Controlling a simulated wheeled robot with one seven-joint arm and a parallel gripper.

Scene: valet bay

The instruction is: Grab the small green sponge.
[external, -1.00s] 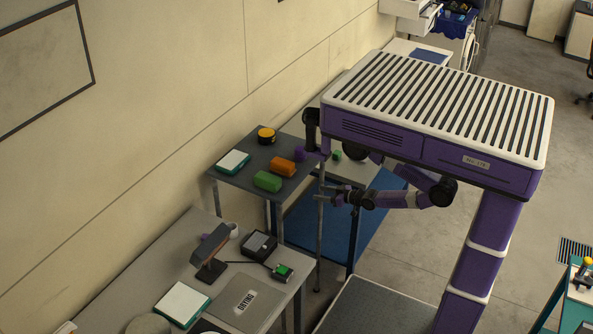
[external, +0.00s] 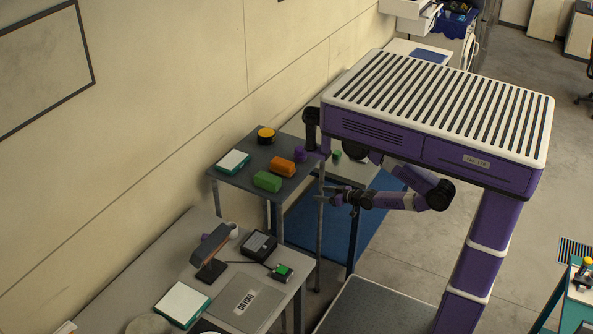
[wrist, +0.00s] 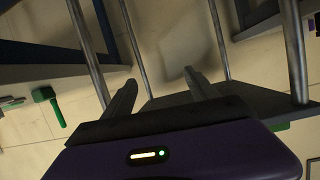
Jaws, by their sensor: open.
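A green block (external: 268,181), which looks like a sponge, lies near the front edge of the dark grey table (external: 240,181) in the external view. A smaller green thing (external: 337,154) shows on a lighter surface to the right, partly hidden by my arm; I cannot tell which is the small green sponge. My gripper (external: 319,193) is open and empty, to the right of the grey table and apart from the green block.
An orange block (external: 282,167), a yellow-black round thing (external: 266,135), a purple thing (external: 299,154) and a white-green pad (external: 233,161) share the grey table. Metal legs (wrist: 137,45) stand close to my fingers in the wrist view. A green-headed tool (wrist: 46,95) shows at left.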

